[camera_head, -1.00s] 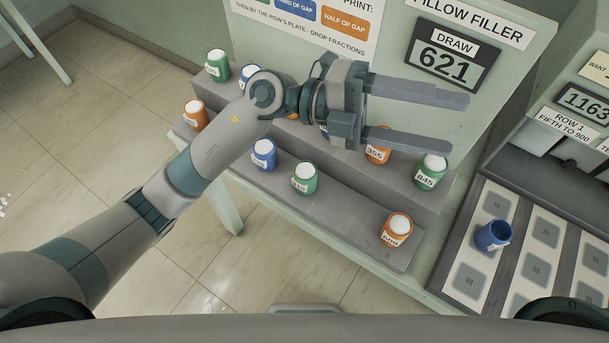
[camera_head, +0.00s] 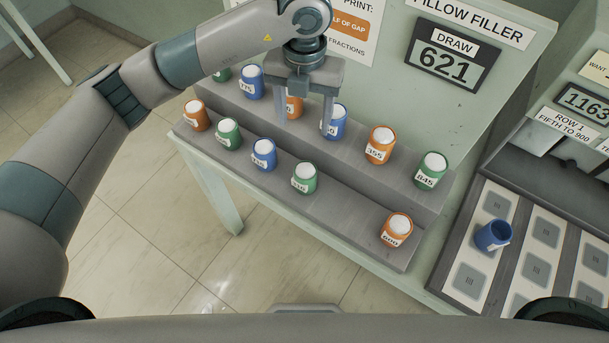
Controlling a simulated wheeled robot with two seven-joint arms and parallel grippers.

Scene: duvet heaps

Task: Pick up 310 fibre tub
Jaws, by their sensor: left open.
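My left gripper (camera_head: 304,127) points down over the back row of tubs, its two fingers apart. An orange tub (camera_head: 293,106) shows between the fingers. Its label is partly covered, and I cannot read a full 310 on it. The right finger overlaps the left side of a blue tub (camera_head: 338,122), whose label is also partly hidden. I cannot tell whether either finger touches a tub. No tub shows a clearly readable 310. My right gripper is out of view.
The back step also holds a blue tub (camera_head: 252,82), an orange 355 tub (camera_head: 380,146) and a green 845 tub (camera_head: 431,171). Several tubs stand on the front step, with a bare stretch before the right-hand orange tub (camera_head: 397,231). A blue cup (camera_head: 492,236) stands on the tray at right.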

